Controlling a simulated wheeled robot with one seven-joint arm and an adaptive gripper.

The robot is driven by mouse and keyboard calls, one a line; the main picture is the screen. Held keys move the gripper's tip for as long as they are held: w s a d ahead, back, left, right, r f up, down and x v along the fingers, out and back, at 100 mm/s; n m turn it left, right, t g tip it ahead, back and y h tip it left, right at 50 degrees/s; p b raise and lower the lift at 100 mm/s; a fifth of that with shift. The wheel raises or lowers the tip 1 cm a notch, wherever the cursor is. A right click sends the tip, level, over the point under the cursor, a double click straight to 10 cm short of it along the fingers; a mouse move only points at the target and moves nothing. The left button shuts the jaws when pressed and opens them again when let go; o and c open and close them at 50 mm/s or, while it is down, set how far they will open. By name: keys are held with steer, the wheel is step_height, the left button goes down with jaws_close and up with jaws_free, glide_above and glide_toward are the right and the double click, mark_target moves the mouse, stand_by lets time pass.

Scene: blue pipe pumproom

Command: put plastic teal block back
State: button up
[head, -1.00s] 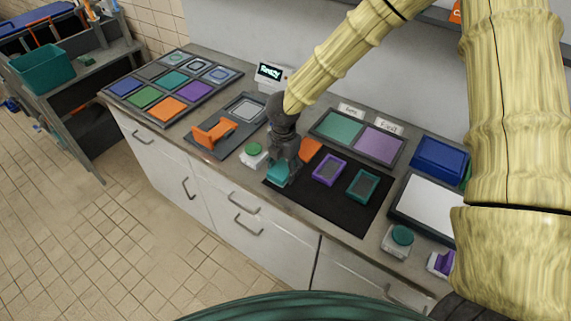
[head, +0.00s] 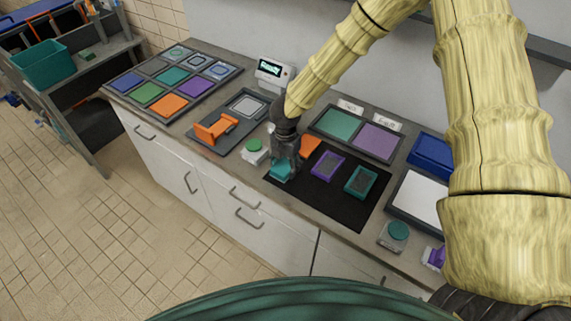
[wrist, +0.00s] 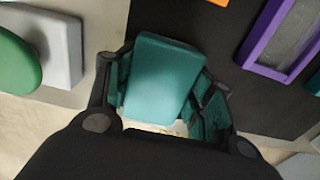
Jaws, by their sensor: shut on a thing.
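The teal block (wrist: 158,78) is a smooth, rounded rectangular piece between the fingers of my gripper (wrist: 165,105) in the wrist view. My gripper is shut on it. In the head view my gripper (head: 284,165) and the teal block (head: 281,170) are at the left end of the black mat (head: 325,205). The block is low over the mat's left edge. I cannot tell whether it touches the mat. The coloured-square tray (head: 127,82) at the far left of the counter has a teal square (head: 173,76) among several others.
An orange piece (head: 310,145), a purple-framed piece (head: 327,165) and a teal-framed piece (head: 360,181) lie on the mat. A green button (head: 253,145) stands close left of my gripper. Behind are two panels, teal (head: 336,123) and purple (head: 377,140). An orange-handled device (head: 215,127) stands further left.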

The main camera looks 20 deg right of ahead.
mark_target(286, 164)
steer(key=shift+f, duration=0.1)
steer(key=o, duration=1.3)
steer(key=shift+c, duration=0.2)
step_height(286, 164, up, 12)
steer(key=b, duration=0.3)
